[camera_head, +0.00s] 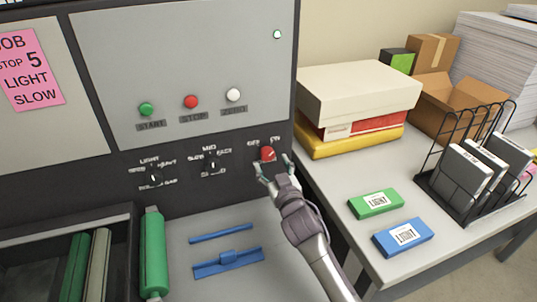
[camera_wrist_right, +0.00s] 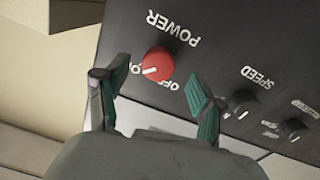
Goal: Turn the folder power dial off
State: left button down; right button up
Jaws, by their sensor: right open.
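The red power dial (camera_head: 267,154) is at the right end of the machine's dark control strip, with OFF and ON labels above it. In the right wrist view the dial (camera_wrist_right: 158,64) shows upside down under the word POWER, and its white mark points toward the ON side. My right gripper (camera_head: 273,164) is open in front of the dial. In the wrist view its two green-padded fingers (camera_wrist_right: 150,88) stand on either side of the dial's near edge, with gaps; I see no contact. My left gripper is not in view.
Two black knobs, the speed knob (camera_head: 211,165) and another (camera_head: 154,178), sit left of the dial. Green, red and white buttons (camera_head: 191,102) are above. Boxes (camera_head: 358,95), a wire rack (camera_head: 463,165) and green and blue packs (camera_head: 403,237) stand on the right table.

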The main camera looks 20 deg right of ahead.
aim_at(268, 157)
jog(key=shift+w+r, duration=0.15)
jog(key=shift+w, duration=1.65)
jog(key=c, duration=0.6)
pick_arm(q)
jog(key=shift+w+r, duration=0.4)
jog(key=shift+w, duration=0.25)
pick_arm(e)
jog(key=c, duration=0.5)
